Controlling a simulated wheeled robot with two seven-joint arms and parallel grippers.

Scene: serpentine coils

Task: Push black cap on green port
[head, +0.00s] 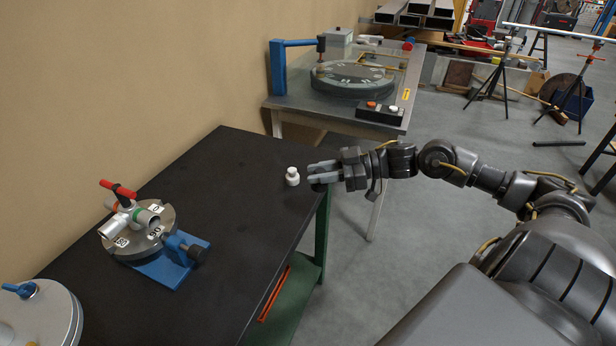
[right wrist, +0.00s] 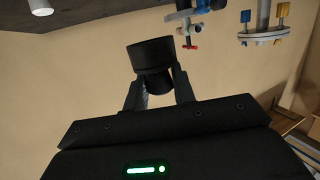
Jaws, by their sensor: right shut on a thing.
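My right gripper (head: 322,174) is at the right edge of the black table, just right of a white cap. In the right wrist view, its fingers (right wrist: 160,92) are shut on the black cap (right wrist: 151,56), a wide dark cylinder with a narrower stem between the fingers. In the head view the black cap is hard to make out against the dark fingers. The grey pipe fitting, with a green-ringed port (head: 139,214), stands on a round grey plate (head: 165,238) at the table's left. The gripper is far from that port. My left gripper is not in view.
The white cap (head: 292,177) stands on the black table (head: 225,190), close to my right gripper. A red T-handle (head: 118,188) tops the fitting; a blue bracket (head: 172,265) with a dark knob is beside it. The table middle is clear. Another workbench (head: 285,103) stands behind.

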